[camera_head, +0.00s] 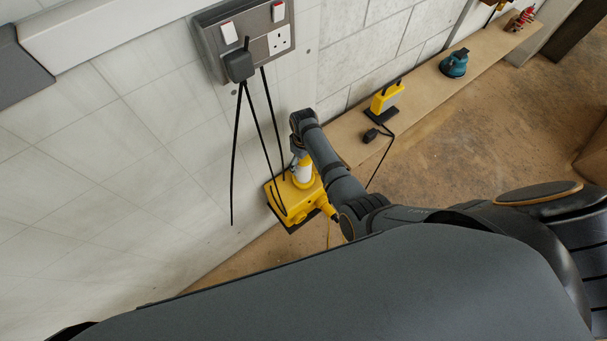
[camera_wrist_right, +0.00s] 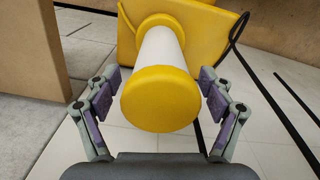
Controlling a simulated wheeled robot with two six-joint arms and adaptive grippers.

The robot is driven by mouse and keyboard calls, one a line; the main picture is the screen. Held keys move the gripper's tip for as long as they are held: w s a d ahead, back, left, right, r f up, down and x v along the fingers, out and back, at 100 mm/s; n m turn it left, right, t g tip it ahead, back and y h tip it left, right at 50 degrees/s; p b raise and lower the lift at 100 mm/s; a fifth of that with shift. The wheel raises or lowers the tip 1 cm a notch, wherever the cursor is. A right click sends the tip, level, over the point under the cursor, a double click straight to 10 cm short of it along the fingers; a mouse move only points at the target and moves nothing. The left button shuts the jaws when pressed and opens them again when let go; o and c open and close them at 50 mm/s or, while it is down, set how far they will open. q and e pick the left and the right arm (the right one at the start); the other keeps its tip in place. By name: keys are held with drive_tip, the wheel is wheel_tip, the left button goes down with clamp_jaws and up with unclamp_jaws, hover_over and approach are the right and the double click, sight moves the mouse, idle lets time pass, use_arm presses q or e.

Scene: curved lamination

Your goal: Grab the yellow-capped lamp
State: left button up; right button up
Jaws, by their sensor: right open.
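The yellow-capped lamp (camera_head: 303,175) has a white tube on a wide yellow body (camera_head: 300,203), low beside the wall in the head view. In the right wrist view its round yellow cap (camera_wrist_right: 160,99) faces the camera, with the white tube and yellow body behind it. My right gripper (camera_head: 298,158) is at the top of the lamp. In the wrist view its two fingers (camera_wrist_right: 160,79) are spread, one on each side of the cap, with small gaps. My left gripper is not in view.
Black cables (camera_head: 236,150) hang from a plug in the wall socket panel (camera_head: 247,38), close to the lamp and my right arm. A wooden shelf (camera_head: 428,92) bears a yellow tool (camera_head: 383,98), a teal tool (camera_head: 455,64) and a red item (camera_head: 523,17).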

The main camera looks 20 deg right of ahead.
drive_tip(key=shift+f, duration=0.4)
drive_tip(key=shift+c, duration=0.9)
clamp_jaws()
